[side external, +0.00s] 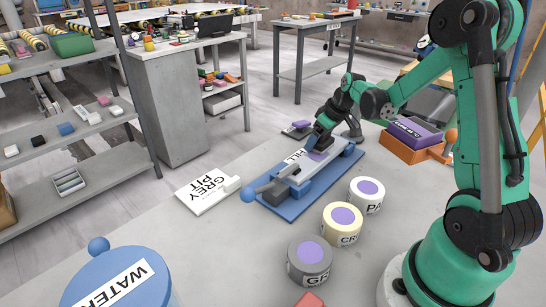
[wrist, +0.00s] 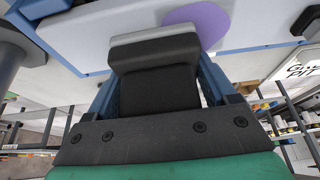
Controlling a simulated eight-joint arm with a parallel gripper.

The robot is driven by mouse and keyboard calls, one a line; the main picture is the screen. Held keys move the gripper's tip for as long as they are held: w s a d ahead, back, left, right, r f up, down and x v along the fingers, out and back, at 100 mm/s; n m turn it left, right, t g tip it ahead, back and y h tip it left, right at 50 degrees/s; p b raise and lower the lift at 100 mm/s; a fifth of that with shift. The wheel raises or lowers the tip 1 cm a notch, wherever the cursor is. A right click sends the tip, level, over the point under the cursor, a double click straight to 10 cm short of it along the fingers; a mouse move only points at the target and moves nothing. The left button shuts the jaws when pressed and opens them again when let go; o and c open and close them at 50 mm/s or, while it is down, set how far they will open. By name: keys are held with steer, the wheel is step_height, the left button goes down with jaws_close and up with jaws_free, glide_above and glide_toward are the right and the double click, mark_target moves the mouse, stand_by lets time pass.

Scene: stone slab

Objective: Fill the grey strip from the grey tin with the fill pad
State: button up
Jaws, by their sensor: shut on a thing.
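My gripper (side external: 323,136) is over the far part of a blue board (side external: 293,204). In the wrist view, its blue fingers (wrist: 160,85) are shut on a black block with a grey edge, which I take as the fill pad (wrist: 155,62). The pad's edge is at a pale slab (wrist: 95,28) beside a purple round patch (wrist: 203,20); I cannot tell whether it touches. The patch also shows in the side view (side external: 318,155). The grey tin (side external: 309,270), with a purple disc on top, stands at the front. I cannot make out the grey strip clearly.
A cream tin (side external: 342,234) and a pale tin (side external: 367,204) stand beside the board. A card reading GREY PIT (side external: 205,193) lies left. A blue WATER tub (side external: 90,270) is front left. An orange tray (side external: 410,151) holding a purple block is at right.

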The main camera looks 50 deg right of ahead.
steer(key=shift+s+d, duration=0.1)
steer(key=shift+d, duration=0.15)
steer(key=shift+a+r, duration=0.1)
steer(key=shift+r, duration=2.9)
steer(key=shift+r, duration=1.5)
